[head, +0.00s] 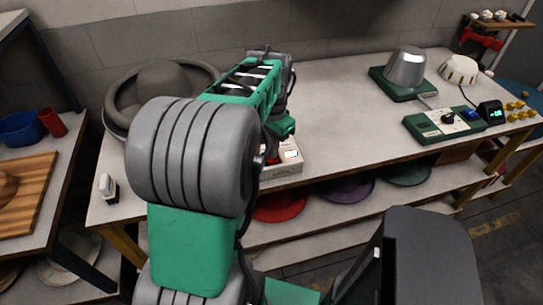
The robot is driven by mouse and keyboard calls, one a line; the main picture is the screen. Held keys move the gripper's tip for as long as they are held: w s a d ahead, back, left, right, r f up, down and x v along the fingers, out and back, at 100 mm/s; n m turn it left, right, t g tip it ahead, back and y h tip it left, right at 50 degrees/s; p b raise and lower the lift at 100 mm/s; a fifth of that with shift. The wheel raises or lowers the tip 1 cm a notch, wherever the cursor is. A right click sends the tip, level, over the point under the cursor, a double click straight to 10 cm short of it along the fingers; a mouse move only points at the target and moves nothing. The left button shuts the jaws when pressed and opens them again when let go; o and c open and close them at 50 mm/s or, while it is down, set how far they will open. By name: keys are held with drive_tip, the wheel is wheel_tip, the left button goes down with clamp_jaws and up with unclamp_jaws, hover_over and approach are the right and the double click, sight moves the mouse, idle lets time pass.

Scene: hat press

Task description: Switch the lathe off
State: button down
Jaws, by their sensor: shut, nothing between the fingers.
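The machine that looks like the lathe is at the back left of the table: a grey felt hat (163,85) sits in a wide round grey rim (112,117). A pale control box (283,168) with a small lit panel and a red part stands at the table's front edge. I cannot read its switch, as my arm covers much of the box. My gripper (280,131) is just above and behind the box's top, shut and empty. Its fingertips are mostly hidden by my arm, so I cannot tell whether they touch the box.
A small white-topped item (107,187) stands front left. Coloured hats, one red (280,208), lie on the shelf below. Mid-table is clear.

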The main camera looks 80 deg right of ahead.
drive_tip(key=shift+f+b, duration=0.3)
drive_tip(key=shift+f, duration=0.2)
drive_tip(key=shift+r+p, duration=2.65)
drive_tip(key=shift+r, duration=0.9)
